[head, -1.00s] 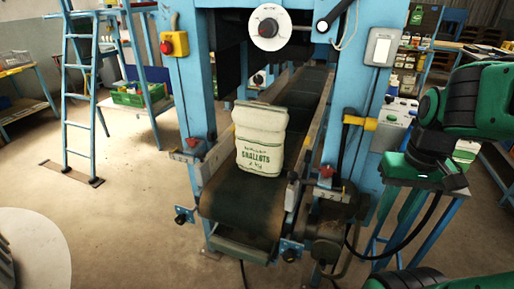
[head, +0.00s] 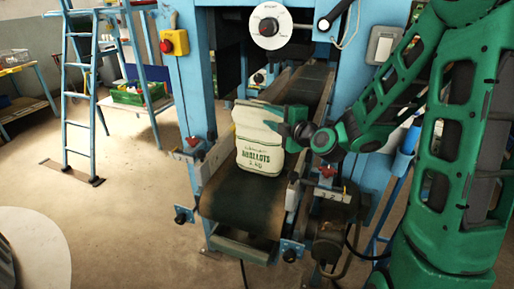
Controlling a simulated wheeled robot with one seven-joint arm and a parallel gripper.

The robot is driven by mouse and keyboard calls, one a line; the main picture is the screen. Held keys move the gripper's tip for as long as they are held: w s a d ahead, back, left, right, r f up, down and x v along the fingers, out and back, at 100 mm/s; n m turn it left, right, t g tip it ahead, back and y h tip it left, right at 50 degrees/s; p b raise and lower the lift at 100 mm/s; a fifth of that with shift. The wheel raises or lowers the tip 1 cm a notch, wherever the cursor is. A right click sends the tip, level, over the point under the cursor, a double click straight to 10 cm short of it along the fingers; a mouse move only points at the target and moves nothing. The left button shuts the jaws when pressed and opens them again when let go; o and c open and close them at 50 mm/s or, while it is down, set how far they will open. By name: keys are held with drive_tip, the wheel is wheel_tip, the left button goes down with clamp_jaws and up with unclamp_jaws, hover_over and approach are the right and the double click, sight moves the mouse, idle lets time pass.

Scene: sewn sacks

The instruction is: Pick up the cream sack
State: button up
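The cream sack (head: 257,145) stands upright on the dark belt of a conveyor (head: 240,212) in the head view, with green lettering that reads shallots on its front. My green gripper (head: 284,126) is at the upper right side of the sack. It overlaps the sack's right edge in the picture and hides a little of it. I cannot tell whether the fingers touch the sack, or whether they are open or shut.
The conveyor's side rails flank the sack, and blue machine posts (head: 195,75) stand on both sides. A white dial (head: 268,26) hangs above the belt. A blue ladder (head: 79,95) and a green crate (head: 137,94) are at the left.

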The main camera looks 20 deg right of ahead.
drive_tip(key=shift+w+d+r+t+h, duration=0.2)
drive_tip(key=shift+w+r+t+h, duration=0.1)
drive_tip(key=shift+w+r+t, duration=0.55)
drive_tip(key=shift+w+a+r, duration=0.1)
drive_tip(key=shift+w+r, duration=0.05)
drive_tip(key=w, duration=0.3)
drive_tip(key=w+a, duration=0.1)
drive_tip(key=w, duration=0.2)
drive_tip(key=w+a, duration=0.1)
drive_tip(key=w, duration=0.2)
drive_tip(key=shift+w, duration=0.35)
clamp_jaws()
drive_tip(key=shift+s+f, duration=0.1)
drive_tip(key=shift+f, duration=0.2)
